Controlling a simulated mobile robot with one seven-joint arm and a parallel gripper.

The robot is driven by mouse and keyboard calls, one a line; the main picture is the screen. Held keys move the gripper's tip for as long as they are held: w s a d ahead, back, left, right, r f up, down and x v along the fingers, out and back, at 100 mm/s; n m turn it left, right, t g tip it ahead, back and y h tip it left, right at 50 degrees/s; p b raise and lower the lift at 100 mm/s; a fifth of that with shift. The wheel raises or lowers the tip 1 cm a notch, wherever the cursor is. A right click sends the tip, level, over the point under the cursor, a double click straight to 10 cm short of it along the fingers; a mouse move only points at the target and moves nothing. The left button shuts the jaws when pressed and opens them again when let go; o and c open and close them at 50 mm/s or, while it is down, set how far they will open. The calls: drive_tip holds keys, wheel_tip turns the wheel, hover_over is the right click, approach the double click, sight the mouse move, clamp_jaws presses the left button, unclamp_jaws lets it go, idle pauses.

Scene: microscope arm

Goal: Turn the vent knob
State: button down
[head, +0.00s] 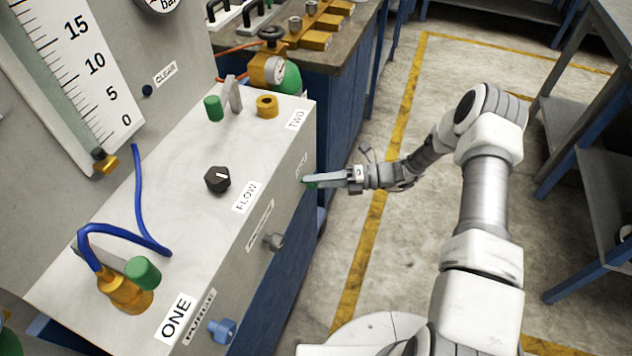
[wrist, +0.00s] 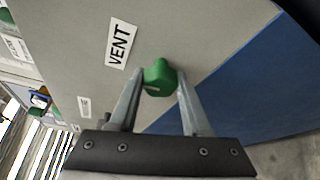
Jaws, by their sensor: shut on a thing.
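The vent knob (wrist: 159,77) is green and sits on the grey front panel beside the VENT label (wrist: 119,43) in the wrist view. My gripper (wrist: 160,88) has one finger on each side of the knob and is shut on it. In the head view my gripper (head: 308,181) reaches the right end of the panel's front face from the right. There the knob (head: 312,185) is mostly hidden by the fingers, with only a bit of green showing.
The grey box carries a black FLOW knob (head: 217,179), a blue PURGE knob (head: 222,331), a grey knob (head: 273,241) and brass fittings with green caps. A blue hose (head: 139,200) loops over its top. Open floor (head: 400,255) lies to the right.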

drive_tip(key=shift+m, duration=0.5)
drive_tip(key=shift+c, duration=1.8)
unclamp_jaws()
drive_tip(key=shift+d, duration=0.1)
drive_tip(key=d+r, duration=0.1)
drive_tip(key=d, duration=1.6)
drive_tip(key=shift+w+r, duration=0.3)
drive_tip(key=shift+d+r, duration=0.1)
